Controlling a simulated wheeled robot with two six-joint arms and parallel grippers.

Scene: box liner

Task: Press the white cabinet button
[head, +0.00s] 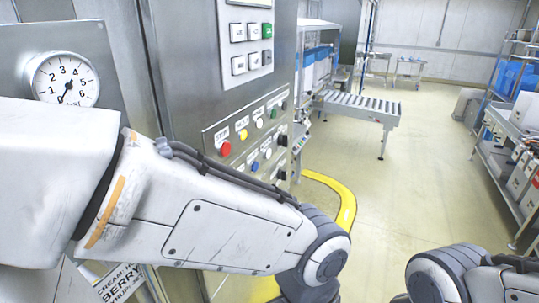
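The grey cabinet (185,60) stands at the left with a control panel (213,134) on its side. The upper row has a red button (226,148), a yellow one (243,134), a pale, whitish one (259,122) and a green one (274,111). A lower row includes a blue button (255,166) and other small ones, partly too small to tell. My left arm crosses in front, below the panel, and covers part of the cabinet. Both grippers are outside the picture; only arm links show. No contact with a button is visible.
A round gauge (65,79) and a grey keypad (250,43) are on the cabinet. A roller conveyor (357,106) stands behind it. A shelf cart (497,155) is at the right. The middle floor is clear.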

